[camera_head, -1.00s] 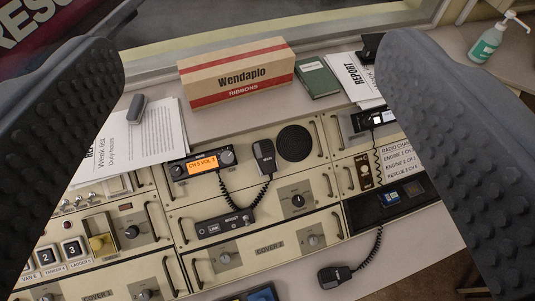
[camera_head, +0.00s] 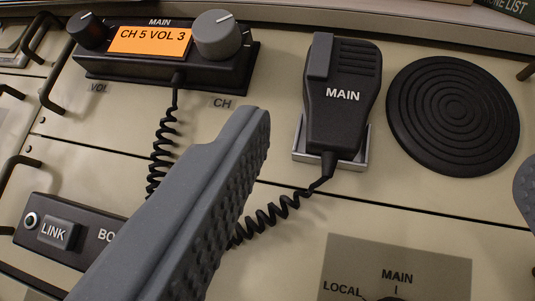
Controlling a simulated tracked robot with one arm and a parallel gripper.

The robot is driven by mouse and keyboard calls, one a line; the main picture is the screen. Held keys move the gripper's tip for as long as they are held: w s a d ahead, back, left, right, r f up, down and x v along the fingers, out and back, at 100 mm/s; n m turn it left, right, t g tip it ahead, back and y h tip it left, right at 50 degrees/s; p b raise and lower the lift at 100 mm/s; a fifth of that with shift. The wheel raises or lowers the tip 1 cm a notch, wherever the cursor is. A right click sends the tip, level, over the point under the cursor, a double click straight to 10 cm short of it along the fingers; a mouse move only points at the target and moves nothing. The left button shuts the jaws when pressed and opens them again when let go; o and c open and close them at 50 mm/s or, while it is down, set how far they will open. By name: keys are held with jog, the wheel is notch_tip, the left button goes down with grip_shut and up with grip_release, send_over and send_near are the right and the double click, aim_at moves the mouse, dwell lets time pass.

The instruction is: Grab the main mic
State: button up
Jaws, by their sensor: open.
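The main mic (camera_head: 342,95) is a black hand mic with white MAIN lettering. It sits upright in a small grey metal holder (camera_head: 360,157) on the cream console panel. Its coiled black cord (camera_head: 268,217) runs down and left, passes behind my left finger and shows again up to the main radio (camera_head: 165,55). My gripper (camera_head: 392,150) is open and empty. Its left finger reaches up to the lower left of the mic, and only an edge of the right finger shows at the right border. The mic lies between the fingers in the picture; contact is not visible.
The radio has an orange screen reading CH 5 VOL 3 and two knobs. A round black speaker grille (camera_head: 453,115) is right of the mic. A LINK box (camera_head: 60,235) is at lower left, partly hidden. A MAIN/LOCAL switch plate (camera_head: 440,270) is below the mic. Black handles stand at the left.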

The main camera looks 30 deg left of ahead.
aim_at(343, 72)
jog(key=x, duration=0.2)
jog(key=b+x, duration=0.1)
jog(key=x, duration=0.2)
jog(key=f+x, duration=0.1)
jog(key=x, duration=0.2)
jog(key=shift+a+b, duration=0.35)
jog(key=shift+a, duration=0.05)
jog(key=shift+w+a+f, duration=0.2)
jog(key=shift+w+a, duration=0.1)
jog(key=shift+w, duration=0.15)
jog(key=b+x, duration=0.1)
jog(key=x, duration=0.2)
jog(key=shift+a+f+b, duration=0.2)
jog(key=shift+a+b, duration=0.1)
jog(key=shift+b, duration=0.1)
jog(key=shift+w+a+r, duration=0.1)
jog(key=shift+w+a, duration=0.05)
jog(key=shift+w, duration=0.45)
jog(key=c, duration=1.2)
